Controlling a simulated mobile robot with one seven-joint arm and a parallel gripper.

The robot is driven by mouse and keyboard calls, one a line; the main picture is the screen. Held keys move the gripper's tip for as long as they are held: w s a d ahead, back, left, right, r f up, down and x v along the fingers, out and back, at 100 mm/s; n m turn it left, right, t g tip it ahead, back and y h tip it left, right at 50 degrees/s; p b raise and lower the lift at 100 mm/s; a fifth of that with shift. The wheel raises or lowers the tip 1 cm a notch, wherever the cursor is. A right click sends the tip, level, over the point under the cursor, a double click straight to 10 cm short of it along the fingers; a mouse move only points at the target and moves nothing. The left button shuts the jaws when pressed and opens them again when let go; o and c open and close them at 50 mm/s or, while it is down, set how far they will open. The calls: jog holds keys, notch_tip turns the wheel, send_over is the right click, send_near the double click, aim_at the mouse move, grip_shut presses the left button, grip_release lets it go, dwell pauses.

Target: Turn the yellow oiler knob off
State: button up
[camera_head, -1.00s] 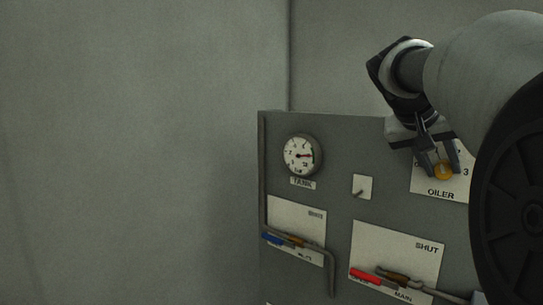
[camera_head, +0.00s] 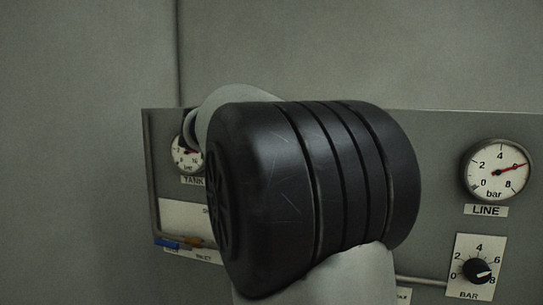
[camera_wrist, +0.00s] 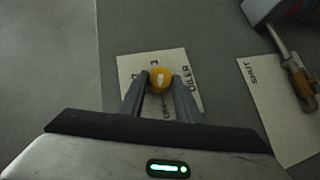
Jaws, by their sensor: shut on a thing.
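The yellow oiler knob (camera_wrist: 160,78) sits on a white plate (camera_wrist: 129,66) marked OILER in the wrist view. A white mark shows on its face, running roughly up and down the picture. My gripper (camera_wrist: 161,82) has one finger on each side of the knob and is shut on it. The fingers and knob cover some of the plate's lettering, so I cannot tell for certain which setting the mark points to. In the head view my arm hides the knob and the fingers.
A plate marked SHUT (camera_wrist: 256,84) with a brown-and-grey lever (camera_wrist: 299,80) lies right of the knob. The head view shows a LINE gauge (camera_head: 496,170), a black BAR knob (camera_head: 478,270), a partly hidden TANK gauge (camera_head: 187,158) and a blue-tipped lever (camera_head: 168,243).

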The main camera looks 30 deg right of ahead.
jog(key=shift+w+f+n+g+h+b, duration=0.1)
jog(key=shift+f+n+g+h+b, duration=0.05)
jog(key=shift+n+h+b, duration=0.35)
jog(key=shift+f+n+g+h+b, duration=0.15)
jog(key=shift+n+h+b, duration=0.2)
jog(key=shift+n+h, duration=0.25)
jog(key=o, duration=1.1)
jog(key=shift+c, duration=0.2)
jog(key=shift+a, duration=0.15)
jog(key=w+a, duration=0.2)
jog(key=a, duration=1.5)
jog(key=shift+f, duration=0.1)
